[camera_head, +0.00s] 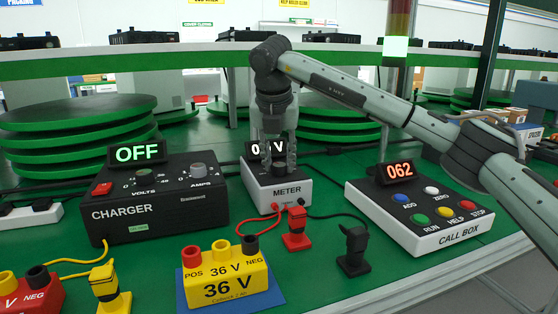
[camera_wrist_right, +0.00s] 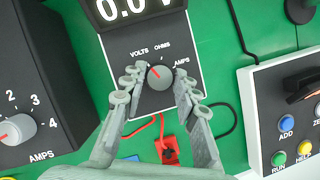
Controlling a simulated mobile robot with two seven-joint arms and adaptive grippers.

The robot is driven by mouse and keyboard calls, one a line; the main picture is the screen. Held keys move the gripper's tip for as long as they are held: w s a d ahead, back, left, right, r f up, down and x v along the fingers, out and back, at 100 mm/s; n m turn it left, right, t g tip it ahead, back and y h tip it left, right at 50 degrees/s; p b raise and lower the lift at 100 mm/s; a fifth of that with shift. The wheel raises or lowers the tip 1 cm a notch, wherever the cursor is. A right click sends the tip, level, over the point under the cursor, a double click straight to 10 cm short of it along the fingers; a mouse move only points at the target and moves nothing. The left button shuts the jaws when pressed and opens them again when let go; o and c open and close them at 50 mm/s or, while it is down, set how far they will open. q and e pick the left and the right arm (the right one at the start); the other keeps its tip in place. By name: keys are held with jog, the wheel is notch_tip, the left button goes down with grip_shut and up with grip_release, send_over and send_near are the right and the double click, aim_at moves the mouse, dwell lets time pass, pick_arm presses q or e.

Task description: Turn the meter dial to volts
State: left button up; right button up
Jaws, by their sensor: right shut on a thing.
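The meter (camera_head: 276,190) is a light box with a black top on the green bench, lettered METER. Its display (camera_wrist_right: 137,8) reads 0.0 V in the right wrist view. The grey round dial (camera_wrist_right: 160,77) has a red pointer mark that points up and left, towards the word VOLTS; OHMS and AMPS are printed further right. My right gripper (camera_wrist_right: 156,84) comes down from above, its fingers on either side of the dial and shut on it. In the head view, the gripper (camera_head: 278,158) hides the dial and part of the display. My left gripper is not in view.
The charger (camera_head: 160,200), showing OFF, stands left of the meter. The call box (camera_head: 420,215), showing 062, stands right. A yellow 36 V block (camera_head: 226,275) and red (camera_head: 296,230) and black (camera_head: 353,250) plugs with cables lie in front. Green round platforms stand behind.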

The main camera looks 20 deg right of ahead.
jog(key=o, duration=1.1)
jog(key=shift+o, duration=0.2)
jog(key=v, duration=1.2)
jog(key=shift+s, duration=0.1)
